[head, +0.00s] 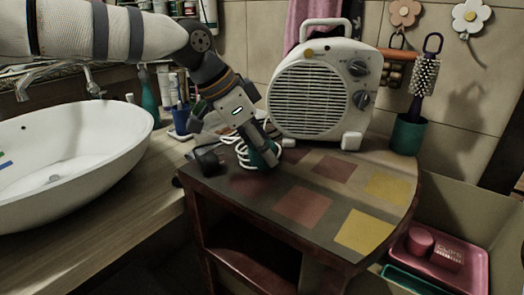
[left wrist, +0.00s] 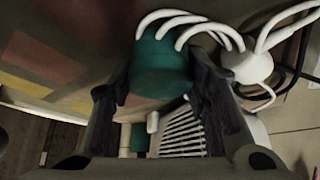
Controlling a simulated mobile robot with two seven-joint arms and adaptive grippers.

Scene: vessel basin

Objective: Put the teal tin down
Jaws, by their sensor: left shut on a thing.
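The teal tin (head: 264,159) is between the fingers of my left gripper (head: 258,150), low over the back left of the small patterned table (head: 265,205), in front of the white fan heater (head: 312,98). In the left wrist view the tin (left wrist: 160,68) sits between both fingers of my left gripper (left wrist: 163,90), which is shut on it. White curved loops cross the tin's edge in that view. I cannot tell whether its base touches the tabletop. My right gripper is not in view.
A teal cup (head: 408,136) with a hairbrush stands at the table's back right. A dark object (head: 207,160) and white coils (head: 243,153) are beside my gripper. A basin (head: 75,150) is at left. The patterned tabletop's front is clear. A pink tray (head: 470,262) is lower right.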

